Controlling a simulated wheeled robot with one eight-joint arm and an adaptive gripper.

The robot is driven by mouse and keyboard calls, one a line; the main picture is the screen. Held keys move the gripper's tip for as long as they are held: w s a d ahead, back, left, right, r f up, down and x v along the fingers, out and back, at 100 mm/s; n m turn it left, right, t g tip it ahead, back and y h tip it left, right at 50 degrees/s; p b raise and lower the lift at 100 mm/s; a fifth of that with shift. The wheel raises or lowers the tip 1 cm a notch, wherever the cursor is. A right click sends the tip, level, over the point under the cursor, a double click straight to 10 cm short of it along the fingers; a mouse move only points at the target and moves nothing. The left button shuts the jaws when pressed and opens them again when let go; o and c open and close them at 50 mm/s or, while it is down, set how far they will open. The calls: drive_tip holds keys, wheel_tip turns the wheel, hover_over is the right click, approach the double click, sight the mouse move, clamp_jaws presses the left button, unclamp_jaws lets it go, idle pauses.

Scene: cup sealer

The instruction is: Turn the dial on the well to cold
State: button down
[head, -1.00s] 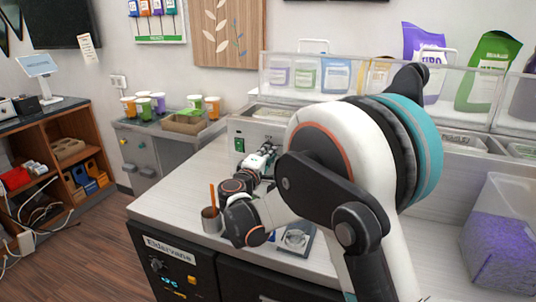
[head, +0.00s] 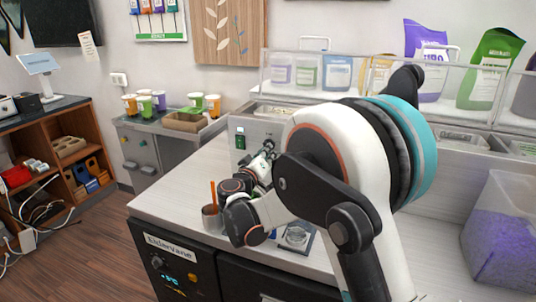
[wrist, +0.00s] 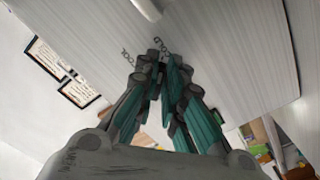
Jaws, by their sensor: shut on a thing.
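The well (head: 238,126) is a pale grey unit at the back of the counter, with a green switch (head: 240,142) on its front. In the wrist view its ribbed face (wrist: 225,60) carries printed words that read COLD (wrist: 164,47) and COOL (wrist: 125,57). My gripper (head: 269,148) is at this front face, right of the switch. In the wrist view my gripper (wrist: 160,62) has its fingertips close together just by the two words, shut on the dial. The dial itself is hidden between the fingertips, so its pointing cannot be seen.
A clear bin of purple pieces (head: 500,245) is at the right. The counter's left part (head: 180,195) is clear.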

drive_tip(key=shift+f, duration=0.1)
idle(0.4)
drive_tip(key=c, duration=1.7)
unclamp_jaws()
drive_tip(key=v, duration=1.2)
